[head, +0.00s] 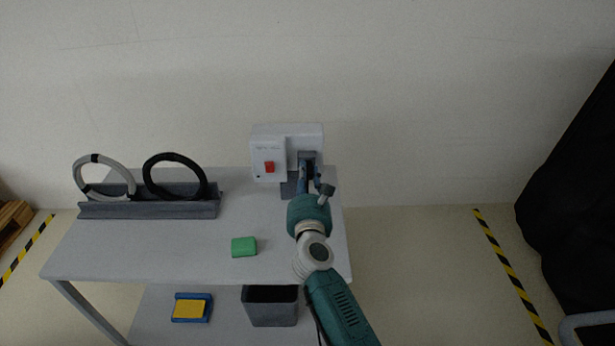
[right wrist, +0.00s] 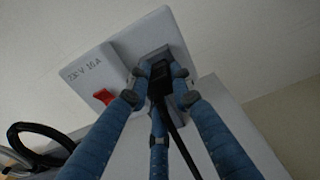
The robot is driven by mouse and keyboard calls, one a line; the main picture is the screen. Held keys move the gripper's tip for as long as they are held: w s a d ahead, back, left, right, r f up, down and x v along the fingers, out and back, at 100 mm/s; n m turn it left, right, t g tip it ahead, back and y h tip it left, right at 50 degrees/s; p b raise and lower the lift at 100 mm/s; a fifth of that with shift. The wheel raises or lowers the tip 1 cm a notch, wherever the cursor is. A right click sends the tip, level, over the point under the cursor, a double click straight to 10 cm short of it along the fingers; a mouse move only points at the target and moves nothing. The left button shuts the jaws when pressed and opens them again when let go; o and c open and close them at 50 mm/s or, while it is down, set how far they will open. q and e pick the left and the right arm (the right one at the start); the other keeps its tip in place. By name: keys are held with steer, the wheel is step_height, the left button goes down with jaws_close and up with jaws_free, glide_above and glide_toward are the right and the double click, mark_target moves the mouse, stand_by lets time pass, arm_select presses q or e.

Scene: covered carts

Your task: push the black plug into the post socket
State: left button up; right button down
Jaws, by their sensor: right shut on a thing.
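The post socket is on a white box (head: 287,147) with a red switch, on a post at the back right of the table. The box also fills the upper middle of the right wrist view (right wrist: 118,62). My right gripper (head: 309,170) is at the dark socket recess on the box's right side. In the right wrist view its blue fingers are shut on the black plug (right wrist: 161,80), whose cable (right wrist: 180,145) hangs back toward the camera. The plug's front end is at the recess; how deep it sits is hidden. My left gripper is not in view.
A grey coil (head: 80,176) and a black coil (head: 147,178) stand in a grey rack (head: 150,210) at the table's left. A green block (head: 244,247) lies near the front edge. Below are a grey bin (head: 271,315) and a blue tray with a yellow piece (head: 190,308).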

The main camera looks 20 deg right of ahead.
steer(key=shift+w+d, duration=0.2)
steer(key=shift+w, duration=0.45)
steer(key=c, duration=1.5)
jaws_free()
steer(key=shift+o, duration=0.2)
steer(key=shift+s+f, duration=0.1)
steer(key=shift+s, duration=0.05)
steer(key=v, duration=0.7)
steer(key=shift+s, duration=0.1)
